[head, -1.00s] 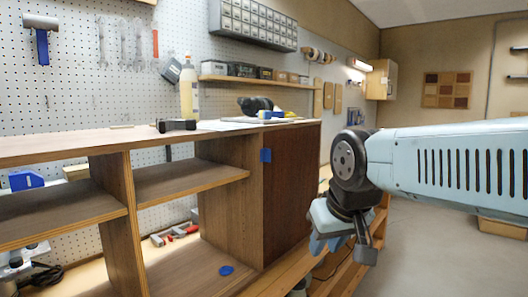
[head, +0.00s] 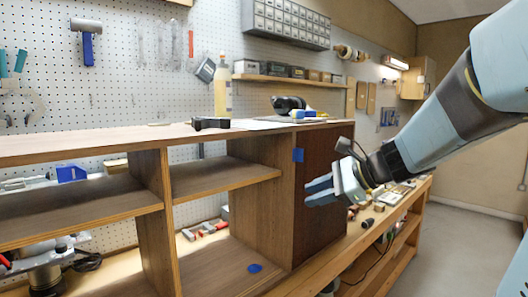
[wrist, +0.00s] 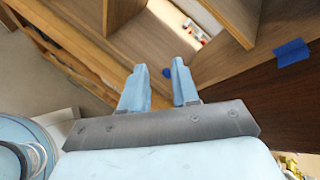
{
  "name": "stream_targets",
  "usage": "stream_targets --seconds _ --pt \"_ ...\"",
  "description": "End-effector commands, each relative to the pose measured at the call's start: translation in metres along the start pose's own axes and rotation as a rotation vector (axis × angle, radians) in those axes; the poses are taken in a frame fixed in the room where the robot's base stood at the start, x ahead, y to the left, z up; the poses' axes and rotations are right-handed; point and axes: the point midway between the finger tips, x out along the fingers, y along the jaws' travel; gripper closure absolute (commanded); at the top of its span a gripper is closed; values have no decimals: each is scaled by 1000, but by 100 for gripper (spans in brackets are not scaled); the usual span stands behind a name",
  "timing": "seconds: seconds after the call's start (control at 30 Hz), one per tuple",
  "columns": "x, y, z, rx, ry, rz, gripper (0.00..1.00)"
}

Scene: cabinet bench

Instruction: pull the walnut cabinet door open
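The walnut door (head: 322,150) is the dark panel at the right end of the cabinet (head: 190,132) in the head view; it looks closed. Blue tape (head: 298,155) sits at its left edge. The dark door (wrist: 285,108) and the tape (wrist: 291,52) also show at the right of the wrist view. My gripper (head: 318,190) is in front of the door, its fingers pointing left. In the wrist view my gripper (wrist: 159,85) is open, with nothing between its fingers, which lie to the left of the door. I see no handle; my gripper covers part of the door.
Open compartments lie left of the door, with a blue patch (head: 255,268) on the floor of one. A bottle (head: 222,88) stands on the cabinet top. The wooden bench (head: 398,215) runs to the right with small items on it. Free floor lies at the right.

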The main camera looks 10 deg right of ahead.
Motion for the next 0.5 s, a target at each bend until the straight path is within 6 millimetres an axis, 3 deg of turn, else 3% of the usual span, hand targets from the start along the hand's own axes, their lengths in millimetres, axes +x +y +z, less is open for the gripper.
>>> stream_targets --seconds 0.1,0.23,0.4,0.5 --pt "-9 -48 -18 260 -114 -149 70" --pt "-26 -93 -38 482 -237 -295 70" --pt "-48 -129 -60 655 -353 -420 70" --pt "-55 -139 -67 699 -387 -457 70"
